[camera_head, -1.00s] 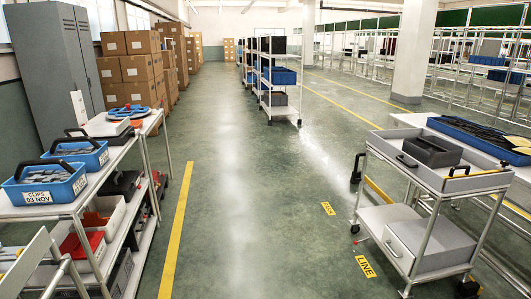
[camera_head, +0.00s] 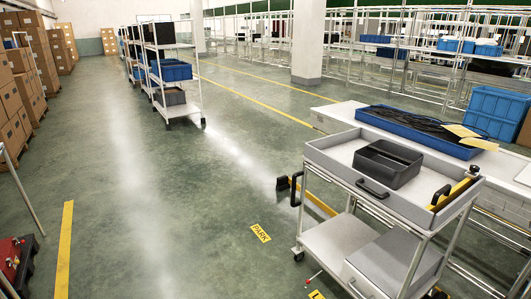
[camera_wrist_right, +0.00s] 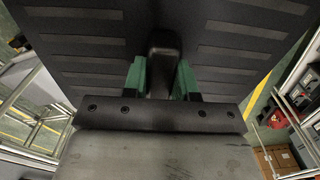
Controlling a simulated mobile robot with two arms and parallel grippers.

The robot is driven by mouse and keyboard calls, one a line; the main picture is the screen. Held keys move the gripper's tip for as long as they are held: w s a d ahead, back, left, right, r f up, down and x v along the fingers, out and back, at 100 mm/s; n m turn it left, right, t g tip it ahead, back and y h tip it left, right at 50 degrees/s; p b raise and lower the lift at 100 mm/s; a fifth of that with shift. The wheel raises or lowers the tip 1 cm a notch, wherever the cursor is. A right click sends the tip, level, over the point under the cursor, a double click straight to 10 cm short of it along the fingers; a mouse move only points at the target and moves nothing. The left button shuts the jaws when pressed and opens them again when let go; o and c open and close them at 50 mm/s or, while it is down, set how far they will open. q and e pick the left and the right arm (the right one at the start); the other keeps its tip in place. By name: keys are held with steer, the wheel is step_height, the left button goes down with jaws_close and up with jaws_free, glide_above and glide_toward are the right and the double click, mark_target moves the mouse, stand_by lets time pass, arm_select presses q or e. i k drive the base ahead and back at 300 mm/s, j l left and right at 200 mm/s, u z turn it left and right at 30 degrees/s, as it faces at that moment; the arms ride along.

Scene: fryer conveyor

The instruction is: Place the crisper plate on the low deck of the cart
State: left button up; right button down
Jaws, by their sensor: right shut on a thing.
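The crisper plate (camera_wrist_right: 85,62) is a dark, slotted panel filling the upper part of the right wrist view. My right gripper (camera_wrist_right: 161,78) has green fingers shut on the dark upright grip in the plate's middle. Neither the plate nor my grippers show in the head view. The cart (camera_head: 405,222) stands at the right of the head view. Its low deck (camera_head: 332,236) is bare at the left, and a grey box (camera_head: 395,268) takes up its right part.
The cart's upper tray (camera_head: 335,152) holds a dark bin (camera_head: 388,163) and a yellow-and-black item (camera_head: 451,194). A table (camera_head: 340,112) with a blue tray (camera_head: 425,131) stands behind the cart. Open floor (camera_head: 170,205) lies left of the cart. A shelf trolley (camera_head: 170,70) stands farther back.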

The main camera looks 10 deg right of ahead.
mark_target(333, 241)
steer(key=i+z, duration=0.2)
steer(key=i, duration=0.3)
steer(key=i+j+z, duration=0.15)
steer(key=i, duration=0.35)
steer(key=i+j+z, duration=0.2)
steer(key=i, duration=0.3)
steer(key=i+j+z, duration=0.15)
steer(key=i, duration=0.35)
